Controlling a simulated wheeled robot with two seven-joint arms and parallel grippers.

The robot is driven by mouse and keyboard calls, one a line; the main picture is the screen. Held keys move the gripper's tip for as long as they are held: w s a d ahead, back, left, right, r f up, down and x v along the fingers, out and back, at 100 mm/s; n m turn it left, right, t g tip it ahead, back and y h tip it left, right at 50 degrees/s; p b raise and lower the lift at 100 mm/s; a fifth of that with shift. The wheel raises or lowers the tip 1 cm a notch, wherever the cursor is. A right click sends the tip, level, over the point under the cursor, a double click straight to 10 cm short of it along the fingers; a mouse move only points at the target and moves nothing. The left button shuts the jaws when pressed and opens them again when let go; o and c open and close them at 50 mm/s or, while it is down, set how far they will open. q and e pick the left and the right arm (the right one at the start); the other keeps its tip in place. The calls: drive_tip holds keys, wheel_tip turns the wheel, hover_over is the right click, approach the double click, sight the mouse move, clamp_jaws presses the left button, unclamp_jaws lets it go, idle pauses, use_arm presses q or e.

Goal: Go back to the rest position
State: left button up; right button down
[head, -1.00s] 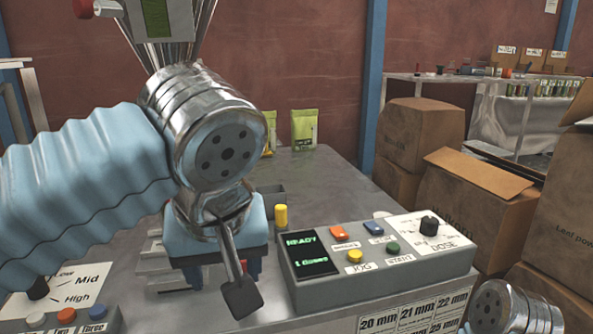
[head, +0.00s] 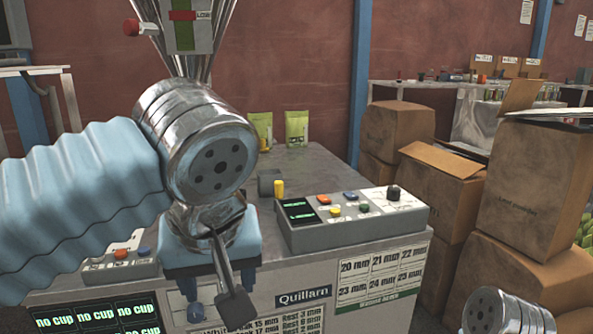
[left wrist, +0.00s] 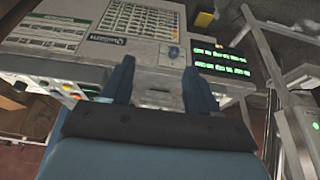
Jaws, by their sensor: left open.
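My left gripper (head: 208,300) hangs in front of the powder filler machine (head: 300,290) at the end of my blue-sleeved left arm. In the left wrist view the left gripper's two blue fingers (left wrist: 158,85) stand apart with nothing between them. Beyond them are the machine's front with its label sheets and green-lit displays (left wrist: 222,58). Of my right arm only a metal joint (head: 500,312) shows at the lower right of the head view; its gripper is out of the picture.
A control box (head: 350,235) with coloured buttons and a knob sits on the machine's top. Two green-yellow pouches (head: 297,128) stand at the back. Cardboard boxes (head: 530,180) are stacked at the right. The hopper (head: 185,35) stands at the upper left.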

use_arm(q)
drive_tip(key=w+d+f+m+g+h+p, duration=0.15)
drive_tip(key=w+f, duration=0.25)
drive_tip(key=f, duration=0.6)
drive_tip(key=w+d+f+m+g+h+p, duration=0.1)
drive_tip(key=w+d+f, duration=0.15)
drive_tip(key=f, duration=0.65)
drive_tip(key=w+d+f+m+g+h+p, duration=0.15)
drive_tip(key=w+f, duration=0.35)
drive_tip(key=f, duration=0.5)
drive_tip(key=s+a+f+n+p, duration=0.1)
drive_tip(key=s+a+f, duration=0.1)
drive_tip(key=s+f, duration=0.2)
drive_tip(key=s+a+f+p, duration=0.1)
drive_tip(key=s+a+f, duration=0.2)
drive_tip(key=f, duration=0.8)
drive_tip(key=s+a+f+n+h+p, duration=0.1)
drive_tip(key=s+a+f, duration=0.2)
drive_tip(key=s+f, duration=0.3)
wheel_tip(320, 180, down, 2)
drive_tip(key=shift+s+f+n+t+p, duration=0.2)
drive_tip(key=shift+f+n+t+p, duration=0.05)
drive_tip(key=shift+n+t+p, duration=0.05)
drive_tip(key=shift+r, duration=0.1)
